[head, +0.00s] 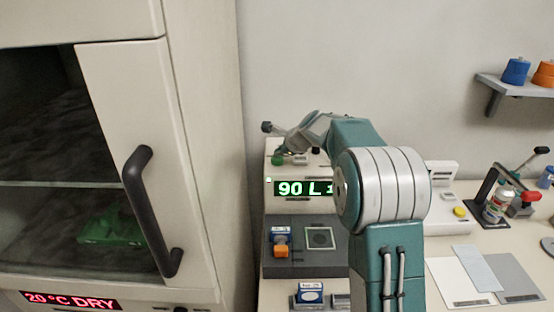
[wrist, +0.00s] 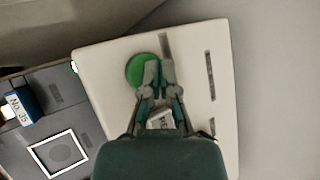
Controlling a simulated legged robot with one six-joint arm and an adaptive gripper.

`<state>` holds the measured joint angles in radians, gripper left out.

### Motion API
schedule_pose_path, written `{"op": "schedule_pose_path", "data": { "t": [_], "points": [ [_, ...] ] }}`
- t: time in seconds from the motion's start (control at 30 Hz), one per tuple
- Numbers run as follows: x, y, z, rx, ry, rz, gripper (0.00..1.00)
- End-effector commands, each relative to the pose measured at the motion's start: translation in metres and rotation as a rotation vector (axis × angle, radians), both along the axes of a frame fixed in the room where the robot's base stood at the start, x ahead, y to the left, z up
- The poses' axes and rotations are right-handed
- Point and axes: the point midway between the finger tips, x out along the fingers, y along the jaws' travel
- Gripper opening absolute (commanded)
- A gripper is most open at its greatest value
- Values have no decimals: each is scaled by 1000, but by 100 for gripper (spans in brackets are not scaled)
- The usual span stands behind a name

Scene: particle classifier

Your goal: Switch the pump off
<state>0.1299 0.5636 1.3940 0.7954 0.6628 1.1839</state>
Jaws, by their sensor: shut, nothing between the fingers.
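The pump looks to be the white box with a green-lit display reading "90 L" (head: 291,205); part of the display is hidden behind my arm. A round green button (head: 277,160) is on its top. In the wrist view the green button (wrist: 138,66) lies just left of my fingertips, partly covered by them. My gripper (wrist: 159,68) is shut and empty, pointing down at the box top. In the head view my gripper (head: 279,150) is right above the button. I cannot tell whether it touches the button.
A grey base (head: 300,262) with an orange-and-blue item (head: 281,242) and a square-framed plate (head: 320,238) stands in front. A cabinet with a dark handle (head: 150,210) is on the left.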

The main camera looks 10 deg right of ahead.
Motion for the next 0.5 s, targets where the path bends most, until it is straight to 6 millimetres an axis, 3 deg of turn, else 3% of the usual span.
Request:
{"op": "schedule_pose_path", "data": {
  "t": [0.5],
  "points": [
    [0,0,-5,1,0,-1,0]
  ]
}}
